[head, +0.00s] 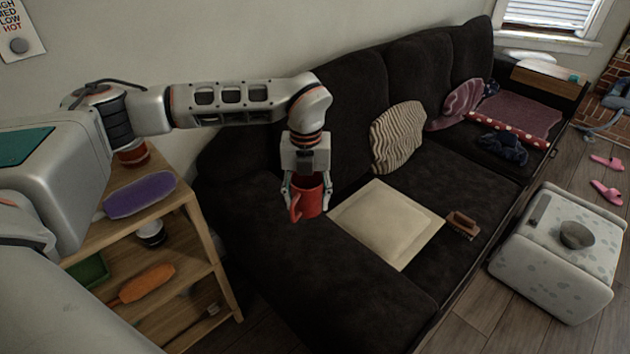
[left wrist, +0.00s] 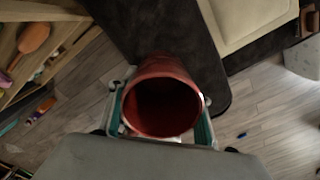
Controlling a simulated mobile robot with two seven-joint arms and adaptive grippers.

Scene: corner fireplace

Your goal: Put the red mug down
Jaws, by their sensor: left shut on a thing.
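The red mug (head: 308,198) is upright in my left gripper (head: 307,190), with a finger on each side of it and its handle toward the left of the head view. The gripper is shut on it. In the head view it is over the near left part of the dark sofa (head: 330,265), beside a flat cream board (head: 385,222). I cannot tell whether the mug touches the sofa. In the left wrist view I look into the mug's open top (left wrist: 163,100), between the two fingers. My right gripper is not in view.
A wooden shelf (head: 175,235) with brushes stands at the left. A striped cushion (head: 398,137) leans on the sofa back, and a small brown brush (head: 462,224) lies right of the board. A pale spotted ottoman (head: 560,250) with a grey bowl (head: 577,235) stands at the right.

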